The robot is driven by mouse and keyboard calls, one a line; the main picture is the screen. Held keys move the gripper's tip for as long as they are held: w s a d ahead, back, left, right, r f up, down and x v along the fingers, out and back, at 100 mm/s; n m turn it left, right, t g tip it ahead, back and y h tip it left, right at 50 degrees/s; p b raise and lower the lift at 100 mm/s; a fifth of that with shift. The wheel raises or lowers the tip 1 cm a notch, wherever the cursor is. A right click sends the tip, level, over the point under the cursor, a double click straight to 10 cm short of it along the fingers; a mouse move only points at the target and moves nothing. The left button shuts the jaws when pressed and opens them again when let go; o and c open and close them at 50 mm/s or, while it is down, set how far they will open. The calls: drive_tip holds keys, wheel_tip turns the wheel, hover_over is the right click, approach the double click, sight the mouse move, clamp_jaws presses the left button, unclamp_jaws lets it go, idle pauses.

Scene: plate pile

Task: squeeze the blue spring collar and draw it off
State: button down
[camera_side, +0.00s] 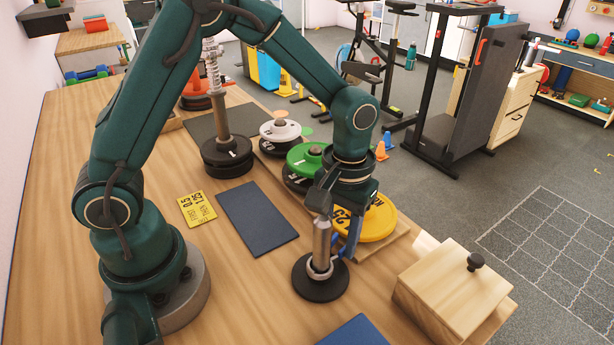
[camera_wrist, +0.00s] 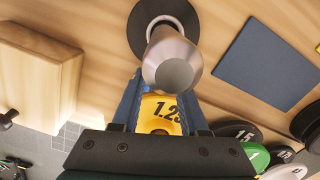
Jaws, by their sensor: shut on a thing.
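A short metal post (camera_side: 322,238) stands upright on a round black base (camera_side: 318,288) at the table's front. In the wrist view the post's silver end (camera_wrist: 175,72) points at the camera and covers part of the black base (camera_wrist: 140,28). A grey ring sits around the post low down. My gripper (camera_side: 343,250) points down close beside the post on its right, with blue-grey fingers. The blue spring collar (camera_side: 341,244) shows as a small bright blue bit between post and fingers. My gripper is shut on it; the contact is mostly hidden behind the post in the wrist view.
A yellow plate (camera_side: 378,222) and a green plate (camera_side: 303,158) lie behind my gripper. A wooden box (camera_side: 455,290) with a dark knob stands at right. A taller post with dark plates (camera_side: 228,157) stands farther back. A dark blue mat (camera_side: 257,218) lies left of the post.

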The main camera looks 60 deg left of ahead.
idle(0.4)
wheel_tip(320, 180, up, 15)
drive_tip(key=shift+f, duration=0.15)
idle(2.5)
drive_tip(key=shift+a, duration=0.1)
